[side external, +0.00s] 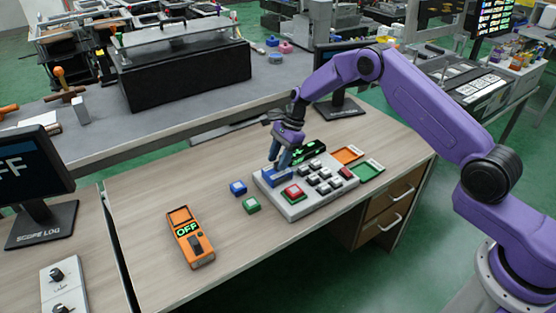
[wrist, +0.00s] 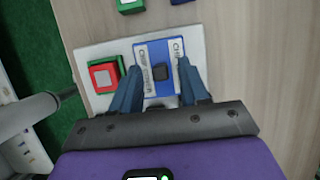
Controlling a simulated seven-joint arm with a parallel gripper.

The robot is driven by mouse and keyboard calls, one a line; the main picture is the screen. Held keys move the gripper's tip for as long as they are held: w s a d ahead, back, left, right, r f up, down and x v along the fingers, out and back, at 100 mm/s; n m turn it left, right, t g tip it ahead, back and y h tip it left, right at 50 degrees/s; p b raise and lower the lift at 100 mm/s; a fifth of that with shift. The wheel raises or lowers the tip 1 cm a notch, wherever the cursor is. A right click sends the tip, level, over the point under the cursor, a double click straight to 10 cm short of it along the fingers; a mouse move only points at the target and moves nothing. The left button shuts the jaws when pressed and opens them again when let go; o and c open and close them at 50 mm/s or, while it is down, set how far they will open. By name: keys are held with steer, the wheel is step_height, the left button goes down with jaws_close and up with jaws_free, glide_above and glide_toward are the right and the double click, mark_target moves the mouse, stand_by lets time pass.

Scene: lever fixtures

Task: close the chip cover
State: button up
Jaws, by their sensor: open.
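A blue piece (side external: 278,178) with a dark knob sits at the left end of the light grey panel (side external: 322,201). In the wrist view the blue piece (wrist: 158,51) has white strips marked "CHIP" and a dark square knob (wrist: 160,72) in its middle. I take it for the chip cover; whether it is open or shut I cannot tell. My gripper (side external: 279,158) is right above it, pointing down. In the wrist view my gripper (wrist: 160,80) is open, with one finger on each side of the knob and a gap to it. The fingers hide parts of the blue piece.
A red button (side external: 293,191) and several grey keys (side external: 320,175) are on the panel. A blue block (side external: 238,188) and a green block (side external: 251,205) lie left of it. An orange meter (side external: 189,238) reading OFF lies front left. Orange (side external: 347,155) and green (side external: 368,171) trays stand right.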

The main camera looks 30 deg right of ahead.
steer(key=shift+a+f, duration=0.15)
steer(key=shift+f, duration=0.2)
steer(key=shift+c, duration=0.3)
jaws_close()
steer(key=shift+s, duration=4.75)
steer(key=shift+o, duration=0.3)
jaws_free()
steer(key=shift+s, duration=0.1)
